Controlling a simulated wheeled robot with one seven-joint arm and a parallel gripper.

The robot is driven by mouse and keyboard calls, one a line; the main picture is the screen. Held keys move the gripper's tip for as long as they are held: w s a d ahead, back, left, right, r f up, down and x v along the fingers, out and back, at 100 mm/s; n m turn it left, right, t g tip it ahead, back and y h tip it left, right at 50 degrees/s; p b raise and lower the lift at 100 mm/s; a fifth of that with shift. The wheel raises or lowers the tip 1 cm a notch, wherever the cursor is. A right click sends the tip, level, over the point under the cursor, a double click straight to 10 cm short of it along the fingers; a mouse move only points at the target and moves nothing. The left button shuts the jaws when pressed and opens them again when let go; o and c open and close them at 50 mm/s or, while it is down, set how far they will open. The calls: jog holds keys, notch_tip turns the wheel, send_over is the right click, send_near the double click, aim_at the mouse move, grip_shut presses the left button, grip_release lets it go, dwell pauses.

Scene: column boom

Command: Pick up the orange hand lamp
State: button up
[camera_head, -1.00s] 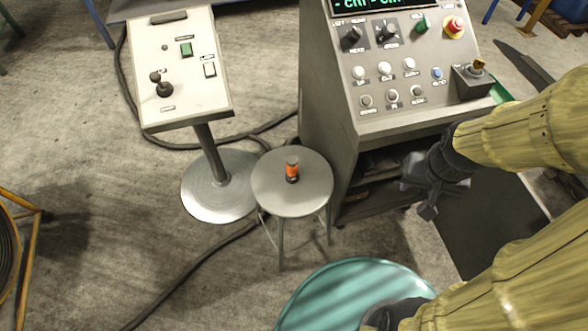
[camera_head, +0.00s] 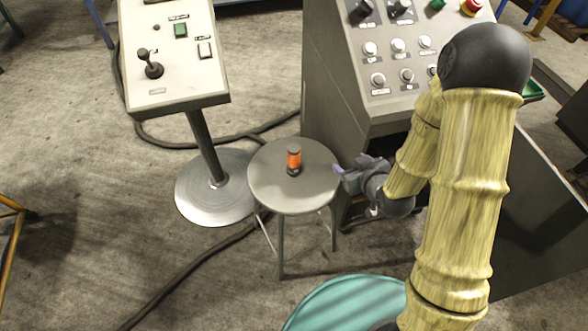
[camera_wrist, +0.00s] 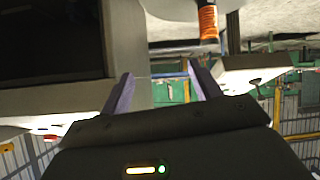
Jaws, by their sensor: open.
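The orange hand lamp (camera_head: 294,160) stands upright on a round grey stool (camera_head: 265,190). It has an orange middle and dark ends. My gripper (camera_head: 338,172) is open and empty just right of the stool's rim, at about the lamp's height and apart from it. In the wrist view the lamp (camera_wrist: 207,22) shows at the top, right of centre, beyond the fingers and cut by the frame edge. My gripper's two purple-grey fingers (camera_wrist: 160,82) are spread with nothing between them.
A grey control console (camera_head: 350,90) stands behind and right of the stool. A pedestal panel with a joystick (camera_head: 175,70) stands at left on a round base. A teal round top (camera_head: 345,305) is in front.

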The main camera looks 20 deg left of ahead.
aim_at(297, 157)
jog(key=s+a+f+t+y+b, duration=0.3)
jog(key=a+f+y+b, duration=0.3)
jog(key=f, duration=0.3)
jog(key=shift+s+a+t+b, duration=0.3)
jog(key=shift+s+a+b, duration=0.25)
jog(key=shift+s+b, duration=0.3)
jog(key=shift+f+n, duration=0.1)
jog(key=shift+n, duration=0.2)
jog(key=b, duration=0.1)
jog(key=w+a+b, duration=0.1)
jog(key=shift+f+b, duration=0.3)
jog(key=shift+b+x, duration=0.8)
jog(key=shift+b, duration=0.45)
jog(key=x, duration=0.8)
jog(key=shift+w+a+r+p, duration=0.1)
jog(key=shift+r+p, duration=0.2)
jog(key=shift+p, duration=0.1)
jog(key=shift+w+a, duration=0.1)
jog(key=shift+w, duration=0.05)
